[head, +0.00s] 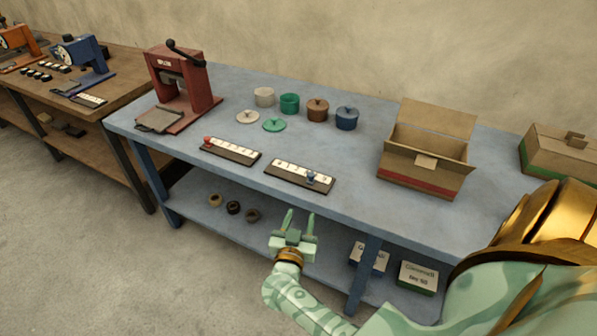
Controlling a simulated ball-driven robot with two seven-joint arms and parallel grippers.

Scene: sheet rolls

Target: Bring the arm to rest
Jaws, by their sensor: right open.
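My right gripper (299,222) is green with a gold band at the wrist. It is open and empty, its two fingers pointing up and apart. In the picture it overlaps the front of the blue table (225,180) and the lower shelf; it appears to be in front of the table edge. My right arm (325,318) comes in from the lower right and bends at the wrist. My left gripper is not in view.
On the blue table stand a red press (182,88), several small pots, two loose lids, two numbered strips (300,176) and an open cardboard box (425,160). A closed box (560,155) is at right. The lower shelf holds rings (233,208) and labelled boxes (418,277). Floor at left is clear.

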